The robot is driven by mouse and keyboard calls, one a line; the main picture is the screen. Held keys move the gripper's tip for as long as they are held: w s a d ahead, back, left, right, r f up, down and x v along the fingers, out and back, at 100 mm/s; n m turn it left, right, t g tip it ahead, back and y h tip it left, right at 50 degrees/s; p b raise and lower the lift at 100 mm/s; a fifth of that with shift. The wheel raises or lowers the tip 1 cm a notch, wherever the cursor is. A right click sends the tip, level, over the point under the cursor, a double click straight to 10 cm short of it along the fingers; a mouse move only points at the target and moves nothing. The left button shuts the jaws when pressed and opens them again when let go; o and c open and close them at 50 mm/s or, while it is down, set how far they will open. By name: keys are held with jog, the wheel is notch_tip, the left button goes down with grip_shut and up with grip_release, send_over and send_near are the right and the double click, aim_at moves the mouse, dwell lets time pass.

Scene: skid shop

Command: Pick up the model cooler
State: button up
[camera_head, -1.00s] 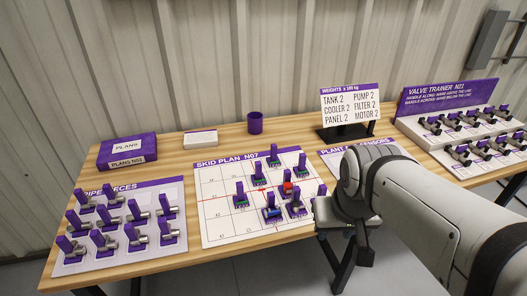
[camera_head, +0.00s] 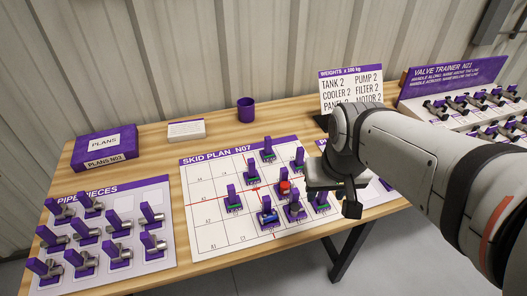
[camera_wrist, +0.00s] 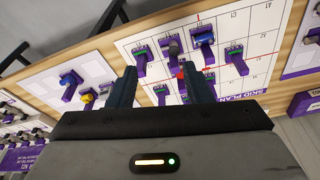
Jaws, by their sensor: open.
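Several small models with upright purple handles stand on the white skid plan board (camera_head: 205,225). One has a blue body (camera_head: 268,216), one a red top (camera_head: 284,187), one a grey round body (camera_head: 294,211), and others have green bases, like the one at the left (camera_head: 233,203). I cannot tell which is the model cooler. My gripper (camera_head: 348,203) is above the board's right side in the head view. In the wrist view its two fingers (camera_wrist: 163,85) are apart with nothing held, and the red model (camera_wrist: 181,72) shows between them. The blue model (camera_wrist: 204,39) shows beyond.
A pipe pieces board (camera_head: 160,255) stands at the left, with a plans box (camera_head: 104,147), a white card block (camera_head: 187,131) and a purple cup (camera_head: 246,109) behind. A weights sign (camera_head: 350,88) and valve trainer (camera_head: 452,78) are at the right. Another board with blue and yellow pieces (camera_wrist: 87,98) is beside the plan.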

jog(key=w+a+f+n+g, duration=0.1)
jog(key=w+a+f, duration=0.35)
jog(key=w, duration=0.25)
jog(key=n+g, duration=0.2)
send_over(268, 201)
jog(key=f, duration=0.4)
jog(key=shift+d+f, duration=0.15)
jog(key=shift+d, duration=0.1)
jog(key=shift+w+a+f, duration=0.15)
jog(key=shift+a+f, duration=0.05)
jog(key=shift+f, duration=0.1)
notch_tip(268, 201, down, 8)
jog(key=shift+a+r, duration=0.1)
grip_shut()
